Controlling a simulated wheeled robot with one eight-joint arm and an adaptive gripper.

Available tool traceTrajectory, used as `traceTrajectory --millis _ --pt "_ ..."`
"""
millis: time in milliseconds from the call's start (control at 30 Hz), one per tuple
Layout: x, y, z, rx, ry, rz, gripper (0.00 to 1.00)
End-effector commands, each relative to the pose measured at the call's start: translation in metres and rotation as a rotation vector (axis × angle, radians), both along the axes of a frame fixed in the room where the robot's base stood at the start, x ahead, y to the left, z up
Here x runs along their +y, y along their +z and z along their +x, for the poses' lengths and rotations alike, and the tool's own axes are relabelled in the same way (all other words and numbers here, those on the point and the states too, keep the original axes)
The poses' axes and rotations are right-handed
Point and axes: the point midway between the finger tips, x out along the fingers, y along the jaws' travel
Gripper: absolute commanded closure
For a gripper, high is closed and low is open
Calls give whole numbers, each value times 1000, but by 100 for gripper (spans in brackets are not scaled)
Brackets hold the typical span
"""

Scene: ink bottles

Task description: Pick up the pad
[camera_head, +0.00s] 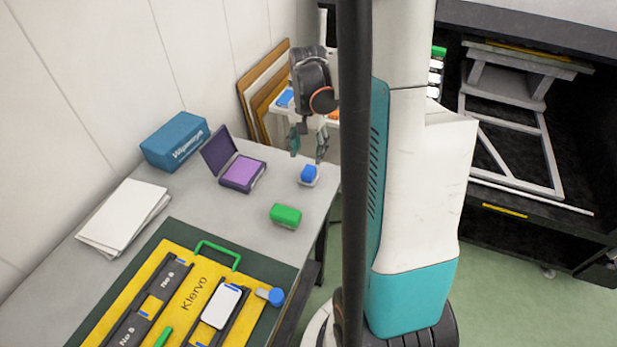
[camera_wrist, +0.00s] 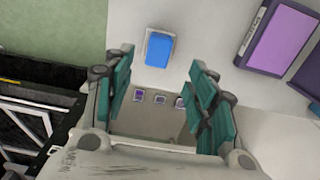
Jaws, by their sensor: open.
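A purple ink pad (camera_head: 242,172) lies in an open dark purple case on the grey table, with its lid (camera_head: 218,150) raised on the left side. The pad also shows at the upper right of the wrist view (camera_wrist: 277,37), to the right of my gripper. My gripper (camera_head: 308,154) has its teal fingers apart and empty, pointing down above the table's right end. In the wrist view, my gripper (camera_wrist: 162,62) is near a small blue-topped white object (camera_wrist: 159,48), which is not held. This blue-topped object also stands below my gripper in the head view (camera_head: 308,174).
A green block (camera_head: 286,215) sits nearer on the table. A blue box (camera_head: 175,141) stands behind the pad case, and white sheets (camera_head: 122,215) lie at the left. A yellow board (camera_head: 185,300) with dark trays fills the front. Framed panels (camera_head: 262,85) lean at the back.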

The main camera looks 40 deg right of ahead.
Motion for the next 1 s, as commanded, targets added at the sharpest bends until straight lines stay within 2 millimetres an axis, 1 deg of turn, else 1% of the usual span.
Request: traceTrajectory --millis 33,100,200,367,467,600,733,800,1000 --pt "0 -12 1 0 0 0 48" --pt "0 -22 0 0 0 0 48" --pt "0 -31 0 0 0 -1 48" --pt "0 -37 0 0 0 -1 48" --pt "0 -45 -1 0 0 -1 48" --pt "-1 -66 -2 -1 0 -1 48" --pt "-1 -83 -2 -1 0 -1 48" --pt "-1 -87 -2 -1 0 -1 48" --pt "-1 -86 -2 -1 0 -1 48"
